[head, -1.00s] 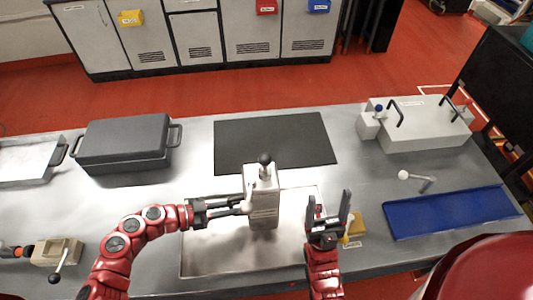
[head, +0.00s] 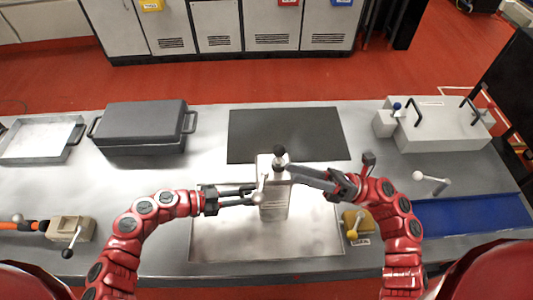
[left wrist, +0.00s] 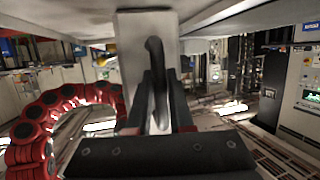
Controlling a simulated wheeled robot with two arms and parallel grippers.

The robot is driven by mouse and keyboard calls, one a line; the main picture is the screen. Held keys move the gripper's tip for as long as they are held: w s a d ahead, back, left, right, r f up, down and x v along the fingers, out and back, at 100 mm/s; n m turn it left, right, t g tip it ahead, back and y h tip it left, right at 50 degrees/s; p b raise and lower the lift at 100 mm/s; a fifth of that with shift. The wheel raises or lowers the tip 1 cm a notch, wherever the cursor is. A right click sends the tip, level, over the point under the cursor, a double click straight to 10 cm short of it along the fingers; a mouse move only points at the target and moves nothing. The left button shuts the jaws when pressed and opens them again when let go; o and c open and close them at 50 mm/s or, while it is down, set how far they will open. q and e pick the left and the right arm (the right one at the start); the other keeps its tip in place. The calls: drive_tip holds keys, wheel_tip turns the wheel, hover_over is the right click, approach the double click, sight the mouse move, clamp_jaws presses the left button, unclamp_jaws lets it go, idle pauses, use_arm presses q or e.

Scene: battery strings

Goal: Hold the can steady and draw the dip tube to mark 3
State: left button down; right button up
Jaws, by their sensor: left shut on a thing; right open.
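The can (head: 273,205) is a pale upright box standing on a shallow metal tray (head: 220,247). A dark round knob (head: 279,153), apparently the dip tube's top, sits on a short pale stem above it. My left gripper (head: 248,192) is shut at the can's left side. In the left wrist view, its fingers (left wrist: 158,105) close around a dark curved handle (left wrist: 154,60) in front of the can's pale wall (left wrist: 140,35). My right gripper (head: 299,175) is open, its dark fingers reaching the can's top right just below the knob. Contact and tube marks cannot be made out.
A dark mat (head: 285,135) lies behind the can. A grey lidded case (head: 140,125) is at back left, a pale box with handles (head: 440,125) at back right, a blue mat (head: 470,218) at right.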

sight(279, 154)
drive_tip(key=w+d+f+n+t+h, duration=0.3)
drive_tip(key=w+d+f+n+h, duration=0.1)
drive_tip(key=w+n+h, duration=0.15)
drive_tip(key=shift+m, duration=0.55)
drive_tip(key=x, duration=1.1)
drive_tip(key=shift+s+a+r, duration=0.15)
drive_tip(key=shift+s+r, duration=0.05)
clamp_jaws()
